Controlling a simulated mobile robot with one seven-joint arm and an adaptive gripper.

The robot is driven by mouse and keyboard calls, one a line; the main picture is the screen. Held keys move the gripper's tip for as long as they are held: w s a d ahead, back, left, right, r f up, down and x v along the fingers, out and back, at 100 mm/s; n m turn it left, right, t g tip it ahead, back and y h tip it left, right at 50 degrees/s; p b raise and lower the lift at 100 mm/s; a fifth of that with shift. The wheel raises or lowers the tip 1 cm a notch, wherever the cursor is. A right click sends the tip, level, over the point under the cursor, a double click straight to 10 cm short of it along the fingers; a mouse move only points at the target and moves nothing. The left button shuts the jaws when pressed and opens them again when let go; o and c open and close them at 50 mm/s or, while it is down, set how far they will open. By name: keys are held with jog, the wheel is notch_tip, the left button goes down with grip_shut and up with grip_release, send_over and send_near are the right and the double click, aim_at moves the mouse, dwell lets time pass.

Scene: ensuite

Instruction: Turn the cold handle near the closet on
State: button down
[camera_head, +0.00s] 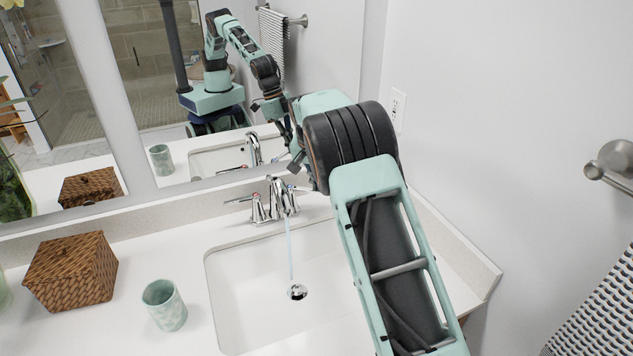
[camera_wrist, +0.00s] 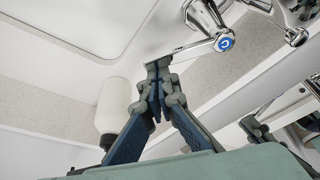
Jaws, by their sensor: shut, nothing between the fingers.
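The cold handle (camera_wrist: 224,43), a chrome lever with a blue C cap, shows in the wrist view; its lever points left toward my fingertips. In the head view this handle (camera_head: 301,188) is right of the spout, partly behind my arm. My gripper (camera_wrist: 157,68) is shut and empty, its tips at the free end of the lever; I cannot tell whether they touch. In the head view my gripper (camera_head: 297,163) is mostly hidden by my arm. The chrome faucet (camera_head: 278,197) has a pale blue water stream (camera_head: 290,250) falling to the drain. No closet shows.
The white sink basin (camera_head: 245,315) lies below the faucet. A green cup (camera_head: 164,305) and a wicker box (camera_head: 70,268) stand left. A white rounded container (camera_wrist: 113,104) is beside my gripper. The mirror (camera_head: 335,40) and right wall (camera_head: 480,110) bound the counter.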

jog(key=shift+s+a+m+h, duration=0.15)
jog(key=shift+s+m+h, duration=0.15)
jog(key=shift+s+m, duration=0.55)
jog(key=shift+s+a, duration=0.1)
jog(key=shift+s, duration=0.15)
